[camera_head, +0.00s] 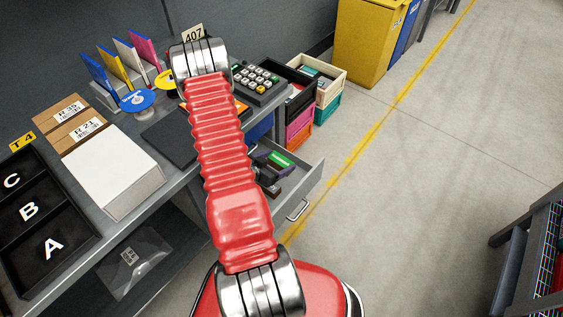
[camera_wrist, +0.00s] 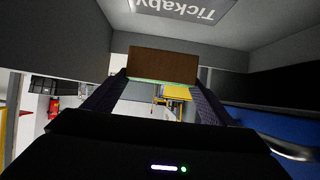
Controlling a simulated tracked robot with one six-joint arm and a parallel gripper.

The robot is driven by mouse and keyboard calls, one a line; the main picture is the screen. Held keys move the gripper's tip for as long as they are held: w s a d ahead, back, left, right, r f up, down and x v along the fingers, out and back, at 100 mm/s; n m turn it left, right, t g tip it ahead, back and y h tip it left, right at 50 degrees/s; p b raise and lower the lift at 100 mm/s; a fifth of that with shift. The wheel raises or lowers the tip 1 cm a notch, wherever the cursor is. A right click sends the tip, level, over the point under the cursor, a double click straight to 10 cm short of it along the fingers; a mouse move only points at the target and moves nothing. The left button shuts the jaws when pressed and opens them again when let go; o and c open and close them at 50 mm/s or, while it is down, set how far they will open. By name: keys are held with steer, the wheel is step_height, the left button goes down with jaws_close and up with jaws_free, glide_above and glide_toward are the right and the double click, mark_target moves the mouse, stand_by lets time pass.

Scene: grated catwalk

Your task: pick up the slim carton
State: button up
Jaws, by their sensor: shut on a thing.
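The slim carton (camera_wrist: 163,64) shows its brown face in the wrist view, with a thin green edge along the bottom of that face. My gripper (camera_wrist: 160,84) has its two dark fingers on either side of the carton and is shut on it. In the head view a green strip (camera_head: 280,158), probably the carton, shows at the open drawer (camera_head: 306,188), with dark finger parts beside it. My red arm hides part of the drawer there, so I cannot tell whether the carton touches the drawer floor.
The desk holds a white paper stack (camera_head: 112,175), a black lettered tray (camera_head: 42,225), brown boxes (camera_head: 75,125) and a calculator (camera_head: 258,82). Stacked crates (camera_head: 318,80) stand beyond the drawer. A yellow cabinet (camera_head: 370,40) stands at the back. The floor at right is clear up to a rack (camera_head: 535,255).

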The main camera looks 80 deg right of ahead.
steer(key=w+a, duration=0.5)
steer(key=a, duration=0.8)
steer(key=w+a, duration=0.6)
steer(key=a, duration=0.7)
steer(key=w+a, duration=0.6)
steer(key=a, duration=0.8)
steer(key=shift+w, duration=0.2)
steer(key=shift+w+a, duration=0.15)
steer(key=shift+w, duration=0.05)
